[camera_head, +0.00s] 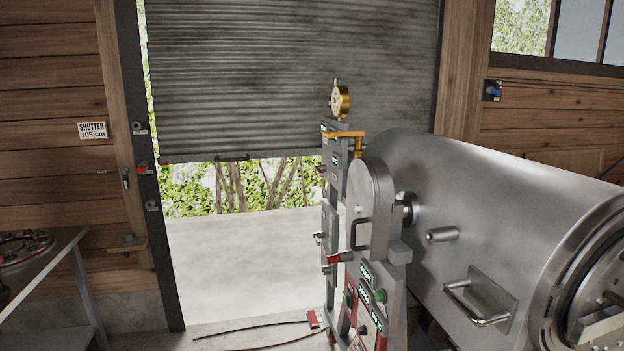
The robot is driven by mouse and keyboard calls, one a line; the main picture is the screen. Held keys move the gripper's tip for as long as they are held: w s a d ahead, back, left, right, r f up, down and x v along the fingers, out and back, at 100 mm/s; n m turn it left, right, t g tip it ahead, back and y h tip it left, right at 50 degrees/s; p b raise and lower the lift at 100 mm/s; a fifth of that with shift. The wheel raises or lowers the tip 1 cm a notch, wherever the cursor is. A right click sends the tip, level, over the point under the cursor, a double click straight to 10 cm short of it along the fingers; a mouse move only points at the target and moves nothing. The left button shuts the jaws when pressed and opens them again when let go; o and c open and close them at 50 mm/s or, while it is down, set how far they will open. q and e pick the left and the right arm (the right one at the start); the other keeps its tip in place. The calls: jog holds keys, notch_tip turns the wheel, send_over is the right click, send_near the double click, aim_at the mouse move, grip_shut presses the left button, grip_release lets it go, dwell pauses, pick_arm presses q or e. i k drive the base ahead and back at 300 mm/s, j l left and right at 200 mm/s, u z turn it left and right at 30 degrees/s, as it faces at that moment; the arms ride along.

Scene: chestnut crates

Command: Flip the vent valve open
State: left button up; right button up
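A brass valve (358,148) with a long yellow lever (343,134) stands above the rounded top of a grey metal panel (372,185). Its lever lies about level and points left, toward a narrow control post (329,215). No label on it is readable, so I cannot be sure that it is the vent valve. A round brass gauge (341,102) rises just behind and above it. A red-handled lever (340,258) sits lower on the panel front. Neither of my grippers shows in the head view.
A large steel cylinder vessel (480,190) with a bar handle (476,305) fills the right side. A half-raised roller shutter (290,75) hangs behind, over a pale floor (240,255). Cables lie on the floor before the panel.

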aim_at(319, 171)
jog(key=i+j, duration=0.1)
jog(key=i, duration=0.25)
jog(key=i+j, duration=0.2)
jog(key=j, duration=0.15)
jog(key=i+j, duration=0.45)
jog(key=i, duration=0.2)
jog(key=i+j+u, duration=0.15)
jog(key=i, duration=0.2)
jog(key=i+j, duration=0.2)
jog(key=i, duration=0.2)
jog(key=i+l+u, duration=0.15)
jog(key=i, duration=0.25)
